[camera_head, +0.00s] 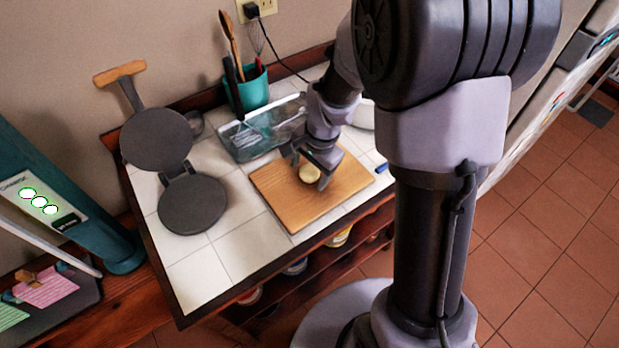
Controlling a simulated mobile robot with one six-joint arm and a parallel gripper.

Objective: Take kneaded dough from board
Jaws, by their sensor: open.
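A small round ball of pale dough (309,174) lies on the wooden board (275,194) on the tiled counter. My gripper (308,177) is at the board, with its fingers apart on either side of the dough. Whether the fingers touch the dough cannot be told from this view. Part of the dough and of the board's far side is hidden by my gripper and wrist.
A dark tortilla press (192,204) stands open left of the board, its lid tilted back. A glass dish (246,143) and a teal utensil holder (252,90) stand behind. A blue object (381,168) lies right of the board. The counter's front left is clear.

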